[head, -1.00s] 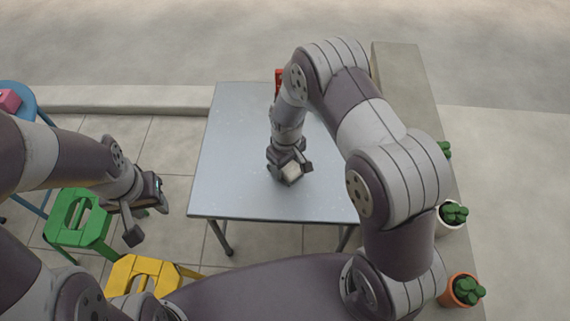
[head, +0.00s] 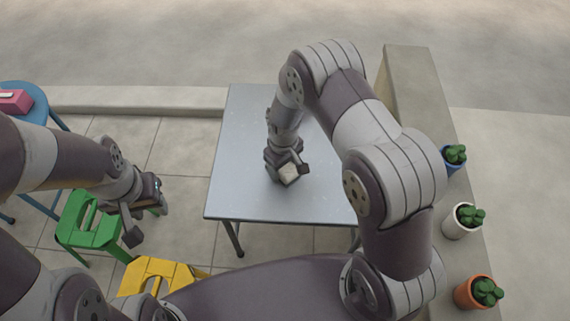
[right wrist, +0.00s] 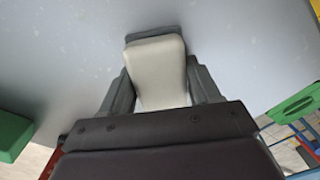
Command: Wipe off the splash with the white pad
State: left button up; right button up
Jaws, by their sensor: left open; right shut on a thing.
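The white pad (head: 290,173) is held in my right gripper (head: 287,170), low over the middle of the grey metal table (head: 240,150). In the right wrist view the pad (right wrist: 158,70) sits between the two fingers of the right gripper (right wrist: 160,85), which are shut on it. I cannot tell whether the pad touches the tabletop. A few faint pale specks show on the tabletop (right wrist: 60,50) in the right wrist view; no clear splash stands out in the head view.
A green stool (head: 85,225) and a yellow stool (head: 155,275) stand left of and before the table. A blue stool (head: 38,105) with a pink box (head: 14,101) is at far left. A low wall (head: 410,85) on the right bears potted cacti (head: 463,220).

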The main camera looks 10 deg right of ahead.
notch_tip(320, 180, up, 4)
jog(key=p, duration=0.3)
jog(key=shift+a+r, duration=0.1)
jog(key=shift+a, duration=0.05)
jog(key=shift+w+a+r+p, duration=0.1)
jog(key=shift+r+p, duration=0.6)
jog(key=shift+r, duration=0.05)
notch_tip(320, 180, up, 3)
jog(key=shift+f+p, duration=0.15)
jog(key=shift+p, duration=1.1)
